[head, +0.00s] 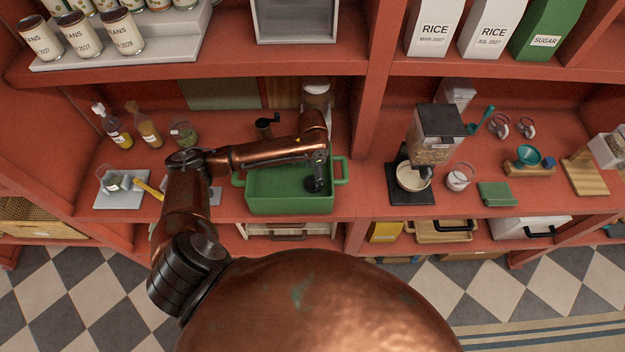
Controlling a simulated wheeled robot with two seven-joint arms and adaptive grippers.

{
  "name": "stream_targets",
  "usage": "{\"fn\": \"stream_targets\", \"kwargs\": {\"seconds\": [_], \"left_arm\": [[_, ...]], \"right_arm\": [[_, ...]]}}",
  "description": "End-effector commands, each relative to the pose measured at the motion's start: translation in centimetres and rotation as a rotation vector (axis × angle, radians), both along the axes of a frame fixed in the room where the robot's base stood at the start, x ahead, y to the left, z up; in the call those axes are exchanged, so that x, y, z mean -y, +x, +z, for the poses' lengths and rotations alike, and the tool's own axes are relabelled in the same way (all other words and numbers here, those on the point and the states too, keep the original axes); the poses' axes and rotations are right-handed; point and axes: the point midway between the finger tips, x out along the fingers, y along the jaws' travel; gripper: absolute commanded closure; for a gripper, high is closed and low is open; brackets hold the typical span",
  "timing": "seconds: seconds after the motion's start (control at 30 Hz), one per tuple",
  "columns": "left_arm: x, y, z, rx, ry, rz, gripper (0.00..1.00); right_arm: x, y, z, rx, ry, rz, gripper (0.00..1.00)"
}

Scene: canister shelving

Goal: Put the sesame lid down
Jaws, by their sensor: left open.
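My left gripper (314,185) points down into the green two-handled tub (262,203) on the middle shelf, near the tub's right end. It looks dark and small here, and it is open. I cannot make out a sesame lid; the gripper, my arm and the tub's walls hide part of the tub's inside. A clear canister with a pale top (317,92) stands behind my arm, and its label cannot be read. My right gripper is not in view.
Glass bottles (150,134) and a jar (183,133) stand left of my arm. A dispenser (435,135) over a white bowl (412,177) stands right of the upright divider. The shelf front between tub and dispenser is clear. Bean cans (83,36) stand above.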

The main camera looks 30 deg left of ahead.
Motion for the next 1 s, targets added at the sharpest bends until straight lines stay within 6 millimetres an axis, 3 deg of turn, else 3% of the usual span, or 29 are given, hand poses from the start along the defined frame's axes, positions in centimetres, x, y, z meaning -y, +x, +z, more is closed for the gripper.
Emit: {"fn": "stream_targets", "kwargs": {"seconds": [0.2,0.4,1.0], "left_arm": [[0.1,0.1,4.3,0.002,0.000,-0.001,0.33],[0.0,0.0,6.2,0.000,0.000,-0.001,0.33],[0.0,0.0,6.6,-0.001,0.000,0.000,0.33]], "right_arm": [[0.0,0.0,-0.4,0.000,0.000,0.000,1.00],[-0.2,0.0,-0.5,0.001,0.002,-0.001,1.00],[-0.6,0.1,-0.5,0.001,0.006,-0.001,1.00]]}}
